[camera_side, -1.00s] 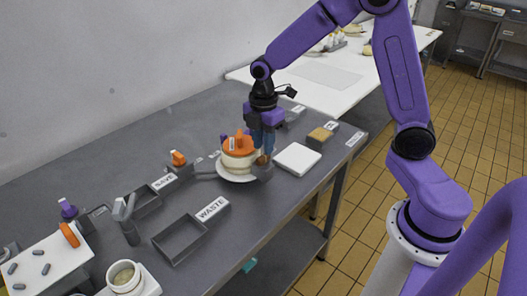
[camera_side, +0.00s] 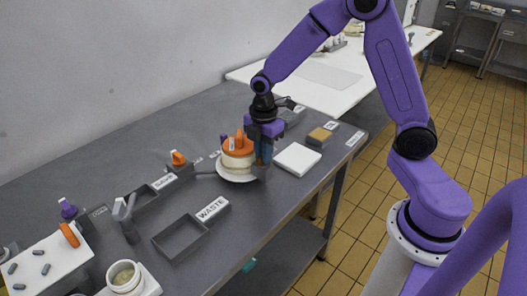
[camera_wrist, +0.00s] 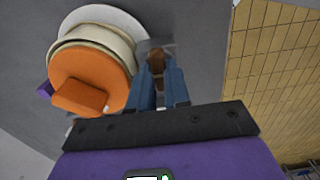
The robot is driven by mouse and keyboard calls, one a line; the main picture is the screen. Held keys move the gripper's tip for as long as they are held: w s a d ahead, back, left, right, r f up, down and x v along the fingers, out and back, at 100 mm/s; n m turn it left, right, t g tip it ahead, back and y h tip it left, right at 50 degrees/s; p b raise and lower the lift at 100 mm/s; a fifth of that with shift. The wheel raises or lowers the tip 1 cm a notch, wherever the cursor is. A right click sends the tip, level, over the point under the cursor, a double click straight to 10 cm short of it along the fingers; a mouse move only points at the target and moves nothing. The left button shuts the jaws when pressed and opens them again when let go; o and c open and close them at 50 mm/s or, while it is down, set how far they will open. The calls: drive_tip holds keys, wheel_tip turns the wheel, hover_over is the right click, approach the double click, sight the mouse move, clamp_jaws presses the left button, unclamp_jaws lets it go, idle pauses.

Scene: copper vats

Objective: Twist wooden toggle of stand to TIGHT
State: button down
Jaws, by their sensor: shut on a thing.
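The stand is a small grey block (camera_wrist: 146,46) at the table's front edge, beside a cream round vessel (camera_side: 238,164) with an orange lid (camera_side: 238,146). The brown wooden toggle (camera_wrist: 156,62) shows on the stand in the wrist view. My gripper (camera_side: 264,160) points straight down over the stand, with its blue fingers (camera_wrist: 160,88) on either side of the toggle and shut on it. The fingers hide most of the toggle in the side view. I cannot read any TIGHT mark or tell the toggle's angle.
The orange-lidded vessel stands on a white plate (camera_side: 233,179) close left of my fingers. A white square slab (camera_side: 297,159) lies to the right. A grey WASTE tray (camera_side: 181,238) sits at front left. Bare table (camera_side: 110,165) lies behind.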

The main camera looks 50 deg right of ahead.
drive_tip(key=shift+m, duration=0.3)
drive_tip(key=m, duration=0.5)
drive_tip(key=shift+m, duration=0.3)
drive_tip(key=m, duration=1.1)
drive_tip(key=shift+m, duration=0.4)
drive_tip(key=m, duration=0.6)
drive_tip(key=c, duration=1.4)
unclamp_jaws()
drive_tip(key=shift+o, duration=0.2)
drive_tip(key=shift+r, duration=0.1)
wheel_tip(320, 180, up, 17)
drive_tip(key=shift+r, duration=0.15)
